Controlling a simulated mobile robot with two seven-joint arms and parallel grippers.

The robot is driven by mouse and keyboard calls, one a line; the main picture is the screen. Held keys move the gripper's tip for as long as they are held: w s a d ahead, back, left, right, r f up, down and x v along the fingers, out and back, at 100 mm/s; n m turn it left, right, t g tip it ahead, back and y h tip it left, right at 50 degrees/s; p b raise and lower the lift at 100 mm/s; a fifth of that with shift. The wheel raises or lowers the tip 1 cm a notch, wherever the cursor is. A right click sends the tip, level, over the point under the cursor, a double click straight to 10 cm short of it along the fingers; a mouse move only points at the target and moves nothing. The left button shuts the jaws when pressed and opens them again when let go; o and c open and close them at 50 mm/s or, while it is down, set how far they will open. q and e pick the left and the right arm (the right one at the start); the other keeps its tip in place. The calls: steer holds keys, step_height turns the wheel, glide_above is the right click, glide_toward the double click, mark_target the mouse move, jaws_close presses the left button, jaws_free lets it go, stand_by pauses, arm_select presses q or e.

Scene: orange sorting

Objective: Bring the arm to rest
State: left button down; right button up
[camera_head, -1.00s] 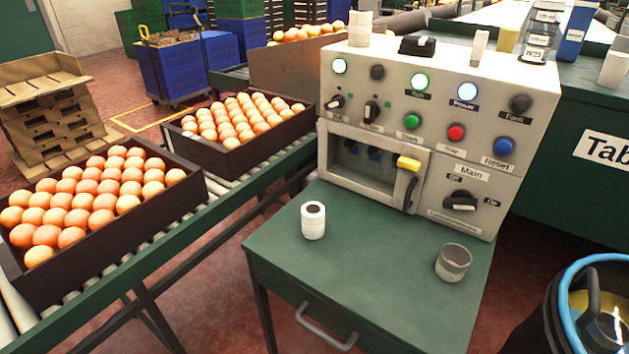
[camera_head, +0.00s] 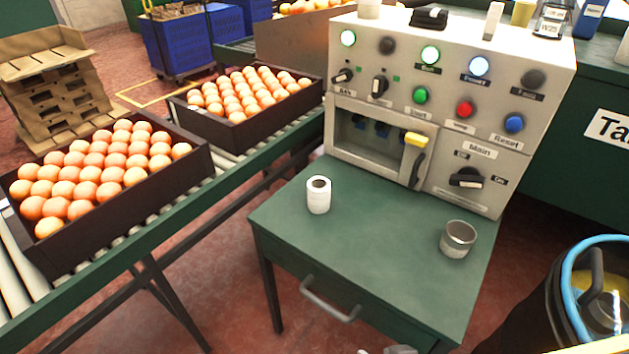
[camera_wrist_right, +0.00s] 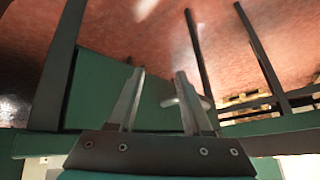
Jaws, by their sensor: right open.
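My right gripper (camera_wrist_right: 160,78) shows in the right wrist view with its two metal fingers apart and nothing between them. Beyond the fingers are a green surface (camera_wrist_right: 105,95) of the stand, dark legs and the reddish floor. At the bottom edge of the head view a small pale grey part shows, probably the tip of my right arm. My left gripper is in neither view.
A green table (camera_head: 390,265) with a drawer handle bears a white roll (camera_head: 318,195), a grey cup (camera_head: 458,239) and a control panel (camera_head: 450,120). Orange crates (camera_head: 205,165) sit on a roller conveyor at left. A blue-rimmed bin (camera_head: 553,300) stands at lower right.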

steer(key=s+d+r+n+g+h, duration=0.1)
steer(key=s+d+r+g, duration=0.1)
steer(key=s+d, duration=0.2)
arm_select(q)
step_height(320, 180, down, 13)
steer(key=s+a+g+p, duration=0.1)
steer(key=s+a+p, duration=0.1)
steer(key=p, duration=0.5)
arm_select(e)
step_height(320, 180, down, 13)
steer(key=s+d+g+h, duration=0.1)
steer(key=s+d, duration=0.1)
steer(key=s, duration=0.1)
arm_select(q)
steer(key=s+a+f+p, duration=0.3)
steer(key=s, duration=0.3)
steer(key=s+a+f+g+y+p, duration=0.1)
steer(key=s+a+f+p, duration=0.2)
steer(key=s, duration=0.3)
arm_select(e)
steer(key=s+d+f, duration=0.2)
steer(key=s+d, duration=0.1)
steer(key=s, duration=0.2)
steer(key=s+d+f+g, duration=0.1)
steer(key=s+d+f, duration=0.1)
steer(key=s, duration=0.4)
steer(key=shift+s+d+f+n+h, duration=0.15)
steer(key=shift+d+f+n+h, duration=0.2)
steer(key=shift+f, duration=0.5)
